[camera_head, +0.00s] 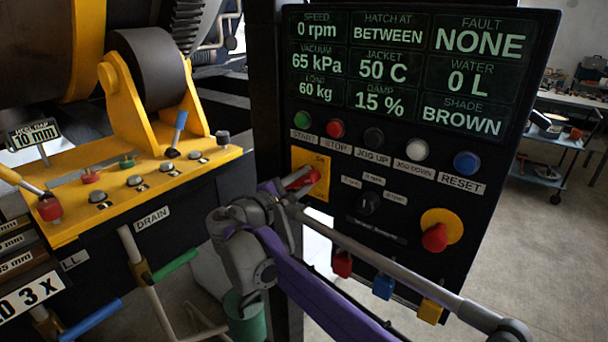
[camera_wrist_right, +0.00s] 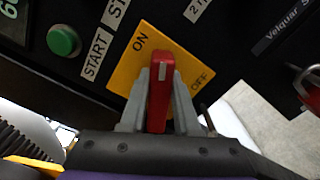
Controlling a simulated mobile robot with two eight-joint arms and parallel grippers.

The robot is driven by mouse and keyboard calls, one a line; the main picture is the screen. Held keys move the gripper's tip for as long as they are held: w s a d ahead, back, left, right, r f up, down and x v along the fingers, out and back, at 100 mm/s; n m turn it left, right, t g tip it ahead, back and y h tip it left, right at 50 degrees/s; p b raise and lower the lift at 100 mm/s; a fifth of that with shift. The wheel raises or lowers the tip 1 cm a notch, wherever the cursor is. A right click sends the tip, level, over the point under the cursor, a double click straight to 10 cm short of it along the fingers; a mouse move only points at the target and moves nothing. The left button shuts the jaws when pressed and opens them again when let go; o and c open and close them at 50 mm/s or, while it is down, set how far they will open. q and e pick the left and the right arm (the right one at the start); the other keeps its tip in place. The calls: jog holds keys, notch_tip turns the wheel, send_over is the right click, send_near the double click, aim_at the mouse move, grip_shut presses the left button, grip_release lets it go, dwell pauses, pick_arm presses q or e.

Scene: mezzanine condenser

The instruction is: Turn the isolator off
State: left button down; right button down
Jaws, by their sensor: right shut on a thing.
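The isolator is a red handle (camera_head: 304,179) on a yellow plate (camera_head: 324,189) at the left of the black control panel. In the right wrist view the red handle (camera_wrist_right: 160,92) has a white mark at its tip. The yellow plate (camera_wrist_right: 124,72) reads ON at upper left and OFF at right, and the handle's tip lies between the two words. My right gripper (camera_head: 288,187) is at the handle; in the wrist view its grey fingers (camera_wrist_right: 159,100) are shut on the handle, one on each side. My left gripper is not in view.
The panel has a screen (camera_head: 408,65), push buttons, a black selector (camera_head: 368,202) and a red emergency knob (camera_head: 435,237) on yellow. Red, blue and yellow tags (camera_head: 383,287) hang below. A yellow machine console (camera_head: 110,205) with levers stands at left. A cart (camera_head: 548,150) is behind right.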

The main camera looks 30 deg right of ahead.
jog(key=m+p, duration=0.1)
jog(key=m, duration=0.1)
jog(key=m+p, duration=0.1)
jog(key=m, duration=0.2)
jog(key=shift+f+m, duration=0.2)
jog(key=shift+m, duration=0.1)
jog(key=m, duration=0.1)
jog(key=m+p, duration=0.1)
jog(key=m, duration=0.1)
jog(key=m+p, duration=0.1)
jog(key=shift+f, duration=0.25)
jog(key=m, duration=0.1)
jog(key=m+p, duration=0.1)
jog(key=shift+w+f+m, duration=0.1)
jog(key=shift+f+m, duration=0.1)
jog(key=shift+m, duration=0.2)
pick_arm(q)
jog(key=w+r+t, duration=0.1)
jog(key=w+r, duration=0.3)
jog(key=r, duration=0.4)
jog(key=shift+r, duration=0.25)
pick_arm(e)
jog(key=shift+f+m, duration=0.2)
jog(key=shift+m, duration=0.9)
jog(key=c, duration=0.6)
grip_release()
jog(key=shift+c, duration=0.2)
